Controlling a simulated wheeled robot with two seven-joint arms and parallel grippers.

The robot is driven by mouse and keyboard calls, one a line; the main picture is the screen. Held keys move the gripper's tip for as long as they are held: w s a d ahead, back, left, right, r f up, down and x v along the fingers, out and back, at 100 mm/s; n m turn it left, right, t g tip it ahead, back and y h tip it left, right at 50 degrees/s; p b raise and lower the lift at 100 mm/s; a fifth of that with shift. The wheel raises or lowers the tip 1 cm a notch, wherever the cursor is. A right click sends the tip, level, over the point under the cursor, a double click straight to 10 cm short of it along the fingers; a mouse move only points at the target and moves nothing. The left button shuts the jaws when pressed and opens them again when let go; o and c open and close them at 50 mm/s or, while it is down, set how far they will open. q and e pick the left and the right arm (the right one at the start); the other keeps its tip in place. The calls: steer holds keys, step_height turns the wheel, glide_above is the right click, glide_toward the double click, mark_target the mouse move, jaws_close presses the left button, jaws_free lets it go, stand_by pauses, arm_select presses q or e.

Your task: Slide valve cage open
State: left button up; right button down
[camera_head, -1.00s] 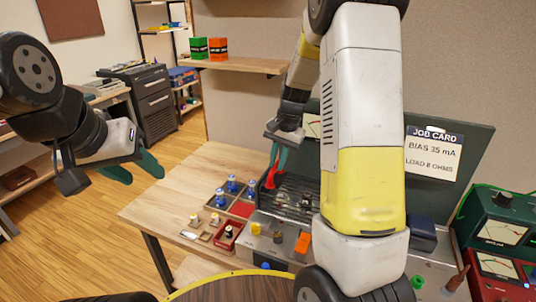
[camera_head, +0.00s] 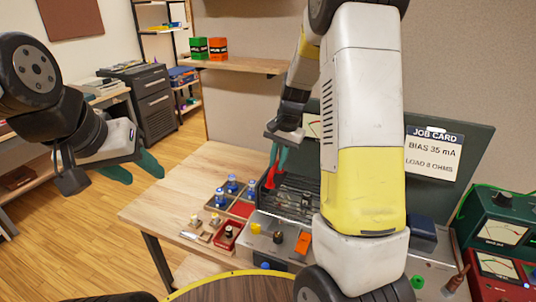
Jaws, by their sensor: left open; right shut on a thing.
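The valve cage (camera_head: 290,190) is a dark barred grille on top of the amplifier (camera_head: 262,240) at the back of the bench. Its right part is hidden behind my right arm. My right gripper (camera_head: 276,166) reaches down at the cage's left end and is shut on a red handle (camera_head: 269,179) there. The small contact area between its green fingertips is hard to make out. My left gripper (camera_head: 134,168) is open and empty, in the air left of the bench with its green fingers apart.
A wooden tray (camera_head: 210,238) with several blue-topped and pale valves stands left of the amplifier on the bench (camera_head: 165,205). Green (camera_head: 497,232) and red (camera_head: 497,268) meters stand at the right. A job card (camera_head: 433,156) hangs behind. The bench's left end is clear.

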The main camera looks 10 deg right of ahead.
stand_by(0.5)
steer(key=s+d, duration=0.8)
steer(key=d, duration=0.3)
steer(key=s+d, duration=0.7)
steer(key=d, duration=0.5)
steer(key=shift+s+d, duration=0.2)
steer(key=shift+s, duration=0.2)
steer(key=c, duration=1.4)
jaws_free()
steer(key=shift+o, duration=0.2)
steer(key=shift+r, duration=0.1)
step_height(320, 180, up, 8)
steer(key=d, duration=0.1)
steer(key=shift+s+f, duration=0.25)
steer(key=shift+s, duration=0.15)
steer(key=shift+d, duration=0.1)
